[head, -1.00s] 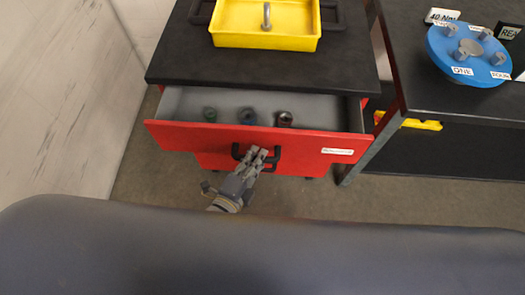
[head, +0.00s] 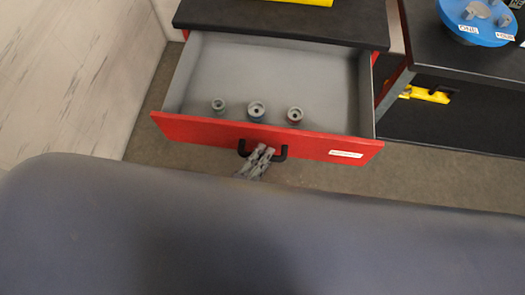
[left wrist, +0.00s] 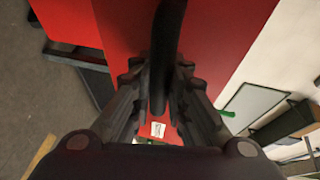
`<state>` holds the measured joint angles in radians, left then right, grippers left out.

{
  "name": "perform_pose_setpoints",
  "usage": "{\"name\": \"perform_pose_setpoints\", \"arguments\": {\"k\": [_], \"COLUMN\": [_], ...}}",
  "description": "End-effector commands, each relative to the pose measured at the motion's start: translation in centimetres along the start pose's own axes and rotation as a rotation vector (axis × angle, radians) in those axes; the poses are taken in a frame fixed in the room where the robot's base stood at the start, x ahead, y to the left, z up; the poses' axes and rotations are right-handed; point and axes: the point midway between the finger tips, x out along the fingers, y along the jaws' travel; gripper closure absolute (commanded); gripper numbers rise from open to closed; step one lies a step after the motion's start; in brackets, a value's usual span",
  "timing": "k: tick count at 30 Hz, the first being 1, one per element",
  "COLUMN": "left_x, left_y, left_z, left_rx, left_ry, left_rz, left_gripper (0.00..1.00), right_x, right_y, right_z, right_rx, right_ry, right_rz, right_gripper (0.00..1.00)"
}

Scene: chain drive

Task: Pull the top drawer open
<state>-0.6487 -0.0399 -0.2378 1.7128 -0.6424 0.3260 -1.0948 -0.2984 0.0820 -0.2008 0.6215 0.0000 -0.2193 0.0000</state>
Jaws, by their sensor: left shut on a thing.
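The red top drawer (head: 200,129) stands pulled well out of its black-topped cabinet, and its grey inside shows in the head view. My left gripper (head: 263,152) is shut on the black drawer handle (head: 280,156) at the middle of the drawer front. In the left wrist view the handle (left wrist: 167,50) runs between the fingers of the left gripper (left wrist: 162,90), with the red front behind it. Three small round parts (head: 256,110) stand in a row in the drawer near its front. My right gripper is not in view.
The black cabinet top (head: 290,22) carries a yellow tray (head: 310,2) at the picture's top edge. To the right is a dark table with a blue disc (head: 475,22) and a yellow item (head: 428,95) below. A pale wall (head: 80,70) is at the left.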

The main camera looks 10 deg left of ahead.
Motion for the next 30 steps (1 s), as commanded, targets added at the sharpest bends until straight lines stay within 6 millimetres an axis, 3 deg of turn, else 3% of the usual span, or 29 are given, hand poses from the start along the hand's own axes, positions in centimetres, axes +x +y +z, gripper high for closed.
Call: {"name": "perform_pose_setpoints", "arguments": {"k": [10,11,12,23,30], "left_x": [-0.1,0.0,0.0,-0.2,-3.0], "left_y": [0.0,0.0,0.0,0.0,0.1], "left_z": [0.0,0.0,0.1,0.0,0.0], "left_rx": [0.000,0.000,0.000,0.000,0.001], "left_ry": [-0.002,-0.002,-0.002,-0.001,-0.001], "left_rz": [0.000,0.000,0.000,0.000,0.003], "left_gripper": [1.00,0.82,0.75,0.75,0.75], "right_x": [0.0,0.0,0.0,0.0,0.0], "right_y": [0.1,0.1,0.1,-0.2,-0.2], "right_z": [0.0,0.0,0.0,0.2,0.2], "right_rx": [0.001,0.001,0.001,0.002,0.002], "right_ry": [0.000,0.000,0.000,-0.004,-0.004], "right_rz": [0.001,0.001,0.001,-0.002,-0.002], "right_gripper": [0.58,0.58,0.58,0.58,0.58]}}
